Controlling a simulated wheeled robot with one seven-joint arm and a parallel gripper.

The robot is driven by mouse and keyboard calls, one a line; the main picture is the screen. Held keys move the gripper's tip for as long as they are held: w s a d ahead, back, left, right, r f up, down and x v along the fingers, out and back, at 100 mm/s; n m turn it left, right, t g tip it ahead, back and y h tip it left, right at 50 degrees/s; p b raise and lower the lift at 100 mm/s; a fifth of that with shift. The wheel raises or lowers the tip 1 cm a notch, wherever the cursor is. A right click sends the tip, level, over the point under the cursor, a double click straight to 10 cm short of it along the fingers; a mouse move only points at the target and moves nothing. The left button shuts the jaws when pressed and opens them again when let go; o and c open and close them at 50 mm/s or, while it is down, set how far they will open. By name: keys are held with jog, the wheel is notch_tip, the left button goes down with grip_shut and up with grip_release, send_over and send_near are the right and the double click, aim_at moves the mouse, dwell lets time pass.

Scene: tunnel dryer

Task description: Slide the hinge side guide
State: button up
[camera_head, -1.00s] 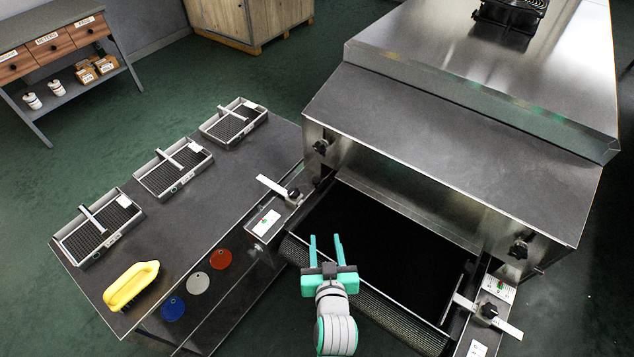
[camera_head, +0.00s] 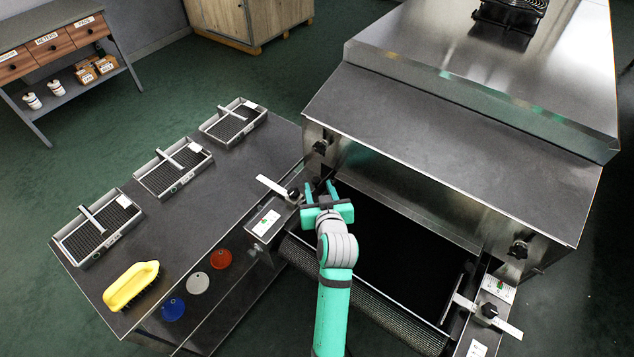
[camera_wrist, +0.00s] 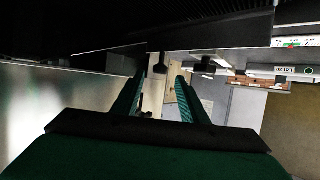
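Two side guides flank the dark belt (camera_head: 405,255) at the dryer mouth. The left guide has a pale flat bar (camera_head: 271,186) and a black knob (camera_head: 293,194). The right guide has a similar bar (camera_head: 510,329) and black knob (camera_head: 489,310). I cannot tell which is the hinge side one. My gripper (camera_head: 320,188) is open and empty, just right of the left knob, with its fingers pointing toward the dryer. It partly hides the left guide's inner end. In the wrist view, the open fingers (camera_wrist: 158,98) frame a small dark part (camera_wrist: 160,64) ahead; contact is not visible.
The steel dryer hood (camera_head: 450,130) rises beyond the belt, with a black knob (camera_head: 320,147) on its left front. A side table (camera_head: 180,222) holds several mesh trays and a yellow-handled brush (camera_head: 131,285).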

aim_at(316, 180)
jog(key=shift+x, duration=2)
grip_shut()
